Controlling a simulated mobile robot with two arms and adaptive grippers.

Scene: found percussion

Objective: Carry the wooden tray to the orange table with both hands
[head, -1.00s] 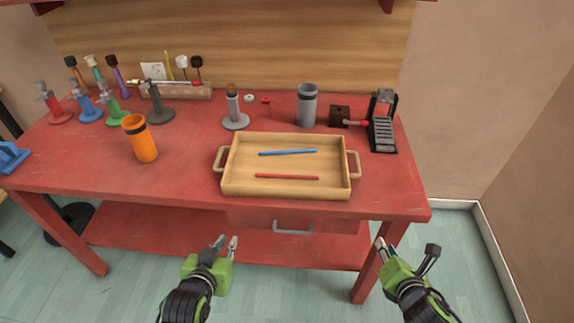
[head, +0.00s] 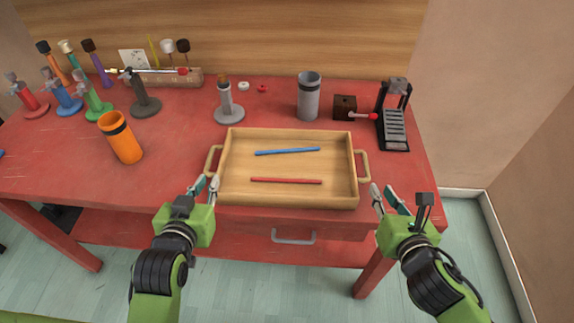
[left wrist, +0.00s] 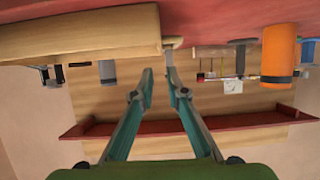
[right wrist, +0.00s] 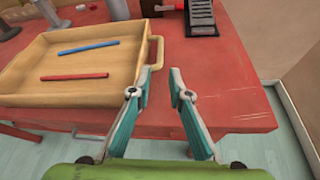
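The wooden tray (head: 288,202) lies on the red table near its front edge, with a handle at each short side. A blue stick (head: 287,151) and a red stick (head: 286,181) lie in it. My left gripper (head: 205,186) is open and empty, just in front of the left handle (head: 212,160). My right gripper (head: 388,194) is open and empty, just in front of and right of the right handle (head: 362,165). In the right wrist view the right handle (right wrist: 156,52) is beyond the fingertips. In the left wrist view the tray (left wrist: 80,35) is at the upper left. I see no orange table.
An orange cup (head: 122,139) stands left of the tray. Behind it are a grey stand (head: 228,103), a grey cylinder (head: 309,98), a small dark box (head: 344,107) and a black stepped device (head: 394,120). Several coloured stands fill the back left. The table (head: 60,165) is bare at front left.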

